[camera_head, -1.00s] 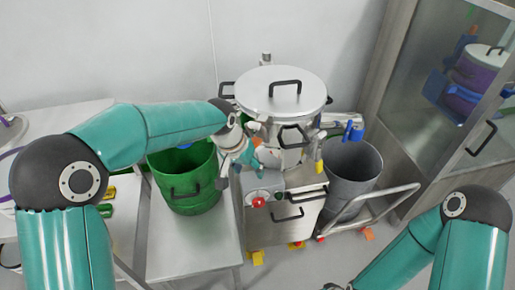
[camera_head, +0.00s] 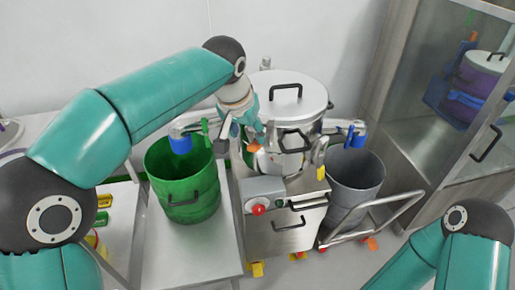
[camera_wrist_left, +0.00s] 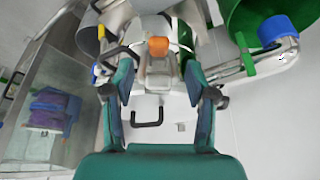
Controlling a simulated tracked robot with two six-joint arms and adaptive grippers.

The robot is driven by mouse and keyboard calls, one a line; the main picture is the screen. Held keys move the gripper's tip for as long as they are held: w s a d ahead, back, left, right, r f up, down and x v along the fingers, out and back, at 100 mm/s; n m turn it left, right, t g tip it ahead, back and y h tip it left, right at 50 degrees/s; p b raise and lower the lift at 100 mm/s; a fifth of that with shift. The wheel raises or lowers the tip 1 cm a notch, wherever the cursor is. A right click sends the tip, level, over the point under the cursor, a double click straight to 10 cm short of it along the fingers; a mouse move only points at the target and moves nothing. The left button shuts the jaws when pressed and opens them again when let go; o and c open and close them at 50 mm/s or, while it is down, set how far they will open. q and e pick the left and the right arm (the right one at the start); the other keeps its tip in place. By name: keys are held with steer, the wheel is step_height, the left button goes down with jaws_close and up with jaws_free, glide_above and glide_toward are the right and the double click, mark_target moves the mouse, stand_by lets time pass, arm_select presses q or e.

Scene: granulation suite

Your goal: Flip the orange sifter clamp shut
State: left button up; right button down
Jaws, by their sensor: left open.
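The sifter (camera_head: 315,112) is a steel drum with a round lid and black handle. Its orange clamp (camera_head: 254,146) sits on the front left side, partly hidden by my gripper. In the left wrist view the orange clamp (camera_wrist_left: 158,46) shows centred between and beyond my fingertips, on a grey metal latch body. My left gripper (camera_head: 256,132) is open and empty, close to the clamp; I cannot tell whether it touches. Its two spread fingers (camera_wrist_left: 158,75) show in the left wrist view. My right gripper is out of frame.
A green bin (camera_head: 182,195) stands on the steel table at left. A grey bin (camera_head: 356,178) stands right of the sifter. A control box with a red button (camera_head: 258,208) is in front. A glass cabinet (camera_head: 455,90) stands at right.

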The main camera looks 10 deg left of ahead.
mark_target(252, 146)
arm_select(q)
steer(key=x, duration=0.7)
steer(key=shift+w+f, duration=0.1)
steer(key=shift+f, duration=0.1)
jaws_close()
